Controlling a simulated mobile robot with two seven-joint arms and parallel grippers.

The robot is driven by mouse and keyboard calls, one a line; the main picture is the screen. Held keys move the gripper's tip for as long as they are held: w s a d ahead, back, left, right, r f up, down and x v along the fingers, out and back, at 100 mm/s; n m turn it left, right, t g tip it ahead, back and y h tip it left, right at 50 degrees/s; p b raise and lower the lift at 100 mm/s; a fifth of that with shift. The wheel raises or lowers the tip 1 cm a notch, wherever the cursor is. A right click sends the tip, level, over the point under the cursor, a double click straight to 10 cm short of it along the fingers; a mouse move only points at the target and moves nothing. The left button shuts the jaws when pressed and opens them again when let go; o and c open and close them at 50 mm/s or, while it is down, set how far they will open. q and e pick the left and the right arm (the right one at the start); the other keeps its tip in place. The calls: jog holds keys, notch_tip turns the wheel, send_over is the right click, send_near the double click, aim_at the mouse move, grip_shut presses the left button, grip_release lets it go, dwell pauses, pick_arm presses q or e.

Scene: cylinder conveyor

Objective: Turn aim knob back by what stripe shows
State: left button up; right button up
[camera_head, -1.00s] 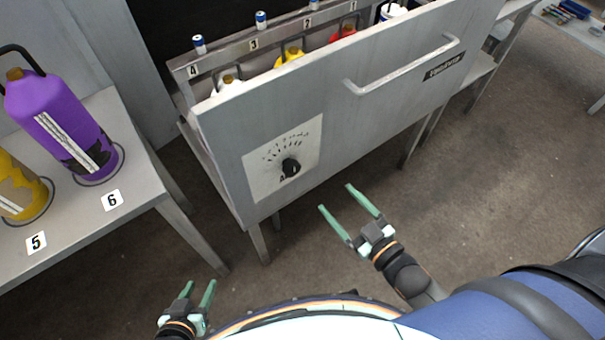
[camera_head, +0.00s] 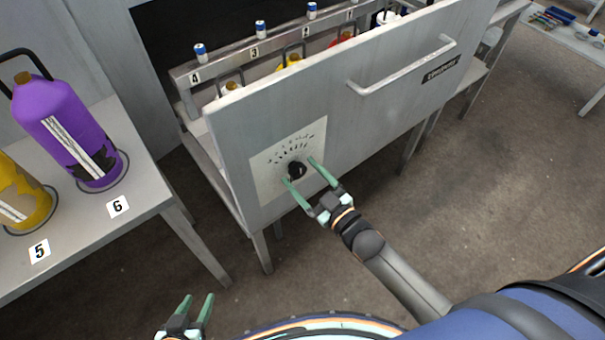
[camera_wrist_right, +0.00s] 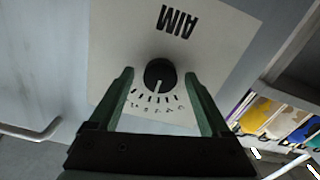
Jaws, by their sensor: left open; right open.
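The black aim knob (camera_head: 296,170) sits on a pale dial plate (camera_head: 262,182) with tick marks, on the front of the grey cabinet. In the right wrist view the knob (camera_wrist_right: 160,74) shows a pale pointer line, with the word AIM beyond it. My right gripper (camera_head: 301,171) is open, its green fingers on either side of the knob. I cannot tell whether they touch it; in the wrist view gaps show on both sides. My left gripper (camera_head: 196,302) is open and empty low at the left, away from the cabinet. I cannot make out a stripe for certain.
A purple bottle (camera_head: 60,115) and a yellow bottle (camera_head: 20,200) stand on the left table, by labels 6 and 5. The cabinet's handle (camera_head: 405,66) is right of the dial. Several bottles stand in numbered places behind the panel. The floor in front is clear.

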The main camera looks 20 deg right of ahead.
jog(key=shift+w+a, duration=0.1)
jog(key=shift+w, duration=0.1)
grip_shut()
dwell(0.6)
